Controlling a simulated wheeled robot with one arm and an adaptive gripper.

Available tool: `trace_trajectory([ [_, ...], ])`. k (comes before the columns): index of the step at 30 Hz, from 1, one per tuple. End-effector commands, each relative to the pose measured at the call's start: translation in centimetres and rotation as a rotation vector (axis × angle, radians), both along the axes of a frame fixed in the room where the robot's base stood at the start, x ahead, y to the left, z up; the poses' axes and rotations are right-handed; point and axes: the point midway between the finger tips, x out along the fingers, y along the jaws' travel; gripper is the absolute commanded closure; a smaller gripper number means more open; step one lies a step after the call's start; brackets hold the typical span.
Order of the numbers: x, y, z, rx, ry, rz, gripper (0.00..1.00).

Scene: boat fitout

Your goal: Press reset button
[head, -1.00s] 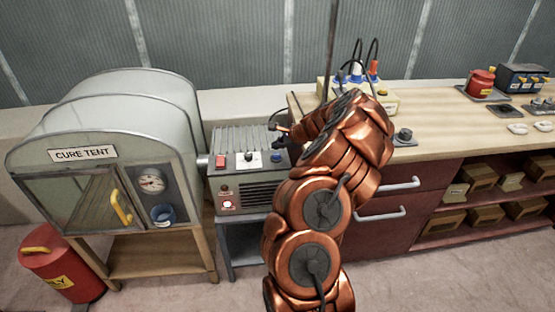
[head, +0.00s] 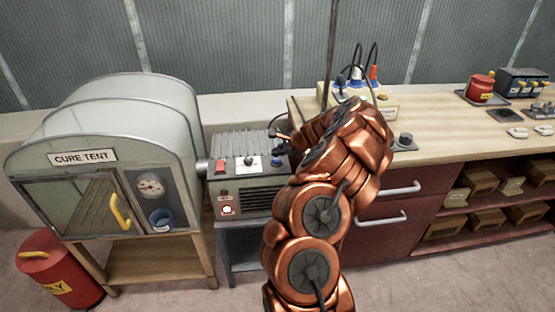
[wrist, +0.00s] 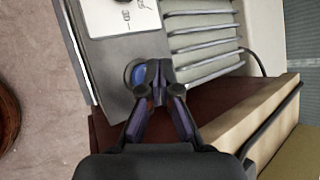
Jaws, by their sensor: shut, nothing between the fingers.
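A grey heater unit (head: 258,181) stands right of the cure tent. Its top carries a red rocker switch (head: 221,166), a white panel with a dark dial (head: 247,163), and a small dark-blue round button (head: 276,161). A pale round light or button (head: 228,211) is low on its front. No reset label is readable. My gripper (head: 283,137) is at the unit's right end, partly hidden by my wrist. In the wrist view my gripper (wrist: 157,70) is shut and empty, its tips beside and partly over the blue button (wrist: 138,76). Contact cannot be told.
The cure tent (head: 110,150) is at left, with a red bin (head: 58,270) below it. A wooden bench (head: 440,130) with red drawers adjoins the unit at right. A yellowish box with cables (head: 380,100) stands on the bench behind my arm.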

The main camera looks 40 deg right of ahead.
Motion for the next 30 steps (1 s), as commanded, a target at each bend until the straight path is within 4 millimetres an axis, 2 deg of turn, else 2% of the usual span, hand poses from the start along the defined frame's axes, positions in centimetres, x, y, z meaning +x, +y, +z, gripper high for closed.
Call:
trace_trajectory([
  [16,0.00,0.00,-0.02,0.000,0.000,0.000,1.00],
  [30,0.11,-0.01,-0.84,0.001,0.000,-0.001,1.00],
])
